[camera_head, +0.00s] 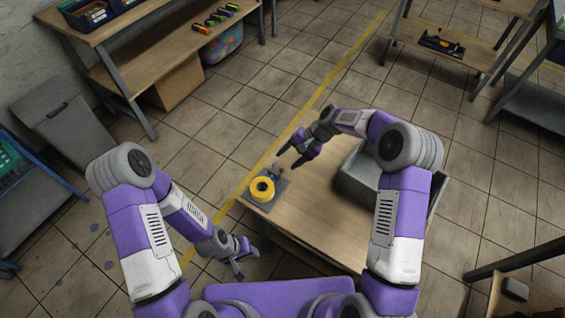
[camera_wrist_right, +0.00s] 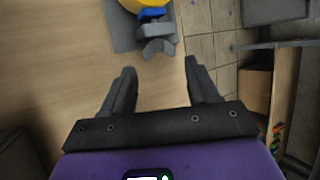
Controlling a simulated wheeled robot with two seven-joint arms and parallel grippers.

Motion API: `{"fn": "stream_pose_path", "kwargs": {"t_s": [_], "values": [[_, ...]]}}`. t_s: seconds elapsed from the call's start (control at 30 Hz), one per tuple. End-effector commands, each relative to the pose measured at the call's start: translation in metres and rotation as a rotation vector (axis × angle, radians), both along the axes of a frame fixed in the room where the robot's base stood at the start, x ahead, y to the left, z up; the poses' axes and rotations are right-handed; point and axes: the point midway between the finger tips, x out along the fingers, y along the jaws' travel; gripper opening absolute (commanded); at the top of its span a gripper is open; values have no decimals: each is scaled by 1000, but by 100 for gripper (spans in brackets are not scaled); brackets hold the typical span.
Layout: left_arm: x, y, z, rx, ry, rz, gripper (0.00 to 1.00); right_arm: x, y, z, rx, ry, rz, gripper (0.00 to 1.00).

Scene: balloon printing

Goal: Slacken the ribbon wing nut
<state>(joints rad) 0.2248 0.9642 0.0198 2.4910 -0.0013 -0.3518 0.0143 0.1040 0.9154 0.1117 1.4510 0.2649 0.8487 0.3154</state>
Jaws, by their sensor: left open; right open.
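A yellow ribbon roll (camera_head: 262,190) sits on a dark grey base plate (camera_head: 282,187) at the table's far left corner. A grey wing nut (camera_wrist_right: 158,48) with two splayed wings shows in the right wrist view, beside a blue part (camera_wrist_right: 151,14) and the roll (camera_wrist_right: 140,4). My right gripper (camera_head: 290,160) is open and empty. In its wrist view (camera_wrist_right: 160,68) the nut lies just beyond and between the fingertips, apart from them. My left gripper (camera_head: 246,266) is open and empty, low beside the table's left edge.
The wooden table top (camera_head: 315,215) is mostly clear. A grey open bin (camera_head: 352,188) stands at its right side, partly behind my right arm. A shelf unit (camera_head: 110,30) and a grey waste bin (camera_head: 62,118) stand on the tiled floor, away from the table.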

Motion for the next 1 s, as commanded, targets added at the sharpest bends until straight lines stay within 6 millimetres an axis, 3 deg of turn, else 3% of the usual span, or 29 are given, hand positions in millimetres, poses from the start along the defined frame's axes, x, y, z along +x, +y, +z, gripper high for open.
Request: {"fn": "stream_pose_path", "kwargs": {"t_s": [0.23, 0.6, 0.67, 0.9, 1.0], "values": [[0, 0, -10, 0, 0, 0, 43, -2, 21, -29, 0, 0, 2, 60], [0, 0, -11, 0, 0, 0, 43, -2, 25, -35, 0, -1, 0, 60], [0, 0, -11, 0, 0, 0, 43, -2, 25, -35, 0, -1, 0, 53], [0, 0, -11, 0, 0, 0, 43, -2, 25, -35, 0, -1, 0, 18], [0, 0, -14, 0, 0, 0, 43, -2, 24, -36, 10, -6, -1, 18]]}}
